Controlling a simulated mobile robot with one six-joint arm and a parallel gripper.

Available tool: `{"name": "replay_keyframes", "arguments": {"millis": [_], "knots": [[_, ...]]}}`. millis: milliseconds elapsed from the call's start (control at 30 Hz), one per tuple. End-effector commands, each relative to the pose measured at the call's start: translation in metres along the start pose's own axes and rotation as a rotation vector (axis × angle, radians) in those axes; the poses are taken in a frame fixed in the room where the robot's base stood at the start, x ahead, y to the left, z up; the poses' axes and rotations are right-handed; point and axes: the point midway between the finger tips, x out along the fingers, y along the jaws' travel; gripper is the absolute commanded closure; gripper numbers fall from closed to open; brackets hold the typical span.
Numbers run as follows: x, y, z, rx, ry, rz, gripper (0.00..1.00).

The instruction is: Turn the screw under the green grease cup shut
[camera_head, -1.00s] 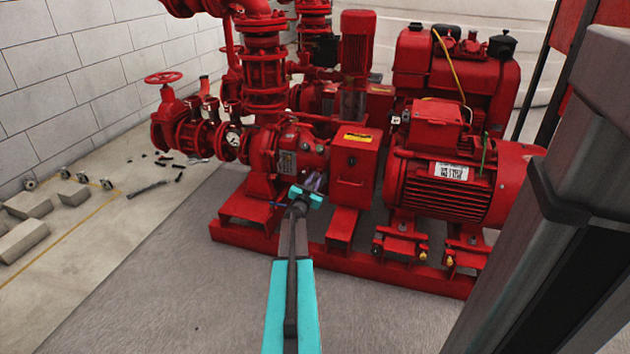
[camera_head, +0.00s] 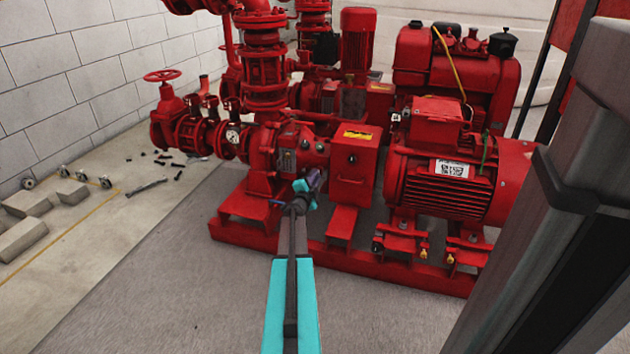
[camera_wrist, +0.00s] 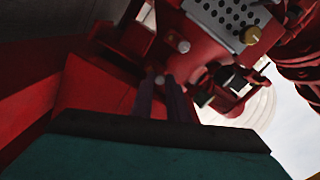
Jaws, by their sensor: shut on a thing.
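My gripper (camera_head: 313,181) reaches in at the red pump's bearing housing, left of the red box-shaped guard. In the wrist view my gripper's two purple fingers (camera_wrist: 160,97) are close together, shut on a small part between their tips. A small pale round end, which looks like the screw (camera_wrist: 159,80), shows at the fingertips; the rest of it is hidden. A dark greenish part (camera_wrist: 205,98) lies just right of the fingers; I cannot tell whether it is the green grease cup. In the head view my gripper and its wrist cover the screw.
The red guard box (camera_head: 353,172) stands close to the right of my gripper, with the red motor (camera_head: 450,195) beyond it. The red base frame (camera_head: 380,272) runs below. The grey floor in front is clear. Blocks (camera_head: 28,203) lie at the left.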

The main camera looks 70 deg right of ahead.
Motion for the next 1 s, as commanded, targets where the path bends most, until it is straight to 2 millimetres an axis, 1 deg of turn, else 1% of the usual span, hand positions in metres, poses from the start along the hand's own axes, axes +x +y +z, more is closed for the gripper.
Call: {"name": "replay_keyframes", "arguments": {"millis": [300,600,800,1000], "knots": [[0.0014,0.0016,-0.0001,0.301,0.001,-0.002,1.00],[0.0014,0.0007,-0.0005,0.552,0.002,-0.003,1.00],[0.0014,0.0003,-0.0008,0.658,0.002,-0.002,1.00],[0.0015,-0.0005,-0.0011,0.707,0.002,-0.001,1.00]]}}
